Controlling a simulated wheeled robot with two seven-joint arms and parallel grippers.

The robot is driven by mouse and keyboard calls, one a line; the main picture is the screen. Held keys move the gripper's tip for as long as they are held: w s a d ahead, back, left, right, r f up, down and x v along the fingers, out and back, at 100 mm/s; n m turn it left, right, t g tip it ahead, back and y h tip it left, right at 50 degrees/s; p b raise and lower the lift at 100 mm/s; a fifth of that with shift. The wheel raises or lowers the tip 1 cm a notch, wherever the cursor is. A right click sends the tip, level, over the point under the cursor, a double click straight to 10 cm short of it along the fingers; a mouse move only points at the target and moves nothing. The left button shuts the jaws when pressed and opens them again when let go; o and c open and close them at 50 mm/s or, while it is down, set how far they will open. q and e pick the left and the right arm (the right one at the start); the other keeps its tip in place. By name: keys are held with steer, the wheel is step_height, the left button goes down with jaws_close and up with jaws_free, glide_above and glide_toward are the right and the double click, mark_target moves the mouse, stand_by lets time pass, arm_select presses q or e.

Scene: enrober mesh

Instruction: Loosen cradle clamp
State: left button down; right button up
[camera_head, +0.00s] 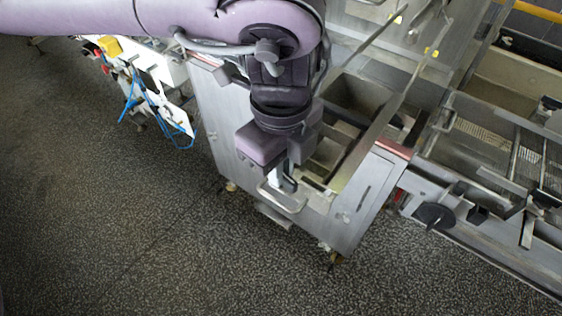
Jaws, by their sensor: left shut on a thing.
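My left arm comes in from the top left, and my left gripper (284,183) points down at the near end of a steel machine cabinet. It is shut on a pale metal handle (290,205), a looped bar that sticks out from the top edge of the cabinet's end. The gripper body hides the upper part of the handle and its mount. I cannot tell from this view whether the handle belongs to the cradle clamp, and no other clamp can be made out clearly. My right gripper is not in view.
The steel cabinet (222,128) stands on casters, with an open compartment behind my gripper. A conveyor frame with wire mesh and a dark round knob (435,216) runs along the right. Blue hoses (158,108) hang at the left. The speckled floor in front is clear.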

arm_select(q)
steer(key=shift+n, duration=0.7)
steer(key=c, duration=1.5)
jaws_free()
steer(key=shift+r, duration=3.9)
